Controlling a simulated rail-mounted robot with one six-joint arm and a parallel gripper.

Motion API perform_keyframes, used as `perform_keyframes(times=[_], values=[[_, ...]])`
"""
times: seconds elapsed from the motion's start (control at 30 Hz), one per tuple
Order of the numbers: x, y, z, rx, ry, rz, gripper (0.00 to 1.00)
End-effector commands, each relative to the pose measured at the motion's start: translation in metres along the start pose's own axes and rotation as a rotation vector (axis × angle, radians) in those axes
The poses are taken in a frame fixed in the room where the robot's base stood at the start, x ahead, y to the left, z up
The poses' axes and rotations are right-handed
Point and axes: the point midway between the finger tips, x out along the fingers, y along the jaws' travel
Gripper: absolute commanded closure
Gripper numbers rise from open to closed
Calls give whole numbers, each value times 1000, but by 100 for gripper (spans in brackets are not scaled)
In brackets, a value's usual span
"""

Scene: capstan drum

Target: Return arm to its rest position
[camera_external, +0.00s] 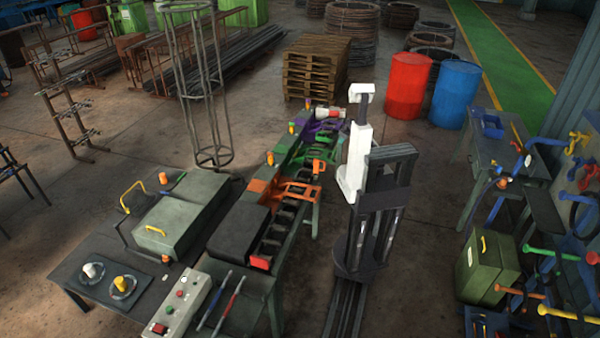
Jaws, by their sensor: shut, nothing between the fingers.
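My white arm (355,160) stands folded upright on its dark column, to the right of the long workbench. Its upper end, with my gripper (361,91), is raised high and apart from the bench in the picture. My gripper is small here and its fingers are hard to make out; it is shut and holds nothing. The workbench carries a row of coloured fixtures: a purple one (320,127), a green one (318,154) and an orange one (298,190). A white and red part (329,113) shows at its far end, just left of the arm.
A control box (183,306) and a dark green case (180,215) are at the left front. A red barrel (407,86) and a blue barrel (455,95) stand behind on the right. A side table (500,150) and tool rack are at right. Floor between column and side table is clear.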

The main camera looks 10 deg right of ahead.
Motion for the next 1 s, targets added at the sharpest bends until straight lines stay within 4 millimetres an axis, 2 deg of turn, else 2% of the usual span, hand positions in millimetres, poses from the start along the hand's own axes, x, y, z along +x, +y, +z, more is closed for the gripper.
perform_keyframes(times=[0.27,0.37,0.5,0.63,0.73,1.0], values=[[0,0,1,39,-1,-2,100],[0,-3,8,244,-40,-6,100],[-3,-12,34,687,-175,46,100],[-8,-20,55,969,-272,130,100],[-11,-25,63,1011,-310,173,100],[-11,-24,61,1008,-308,169,100]])
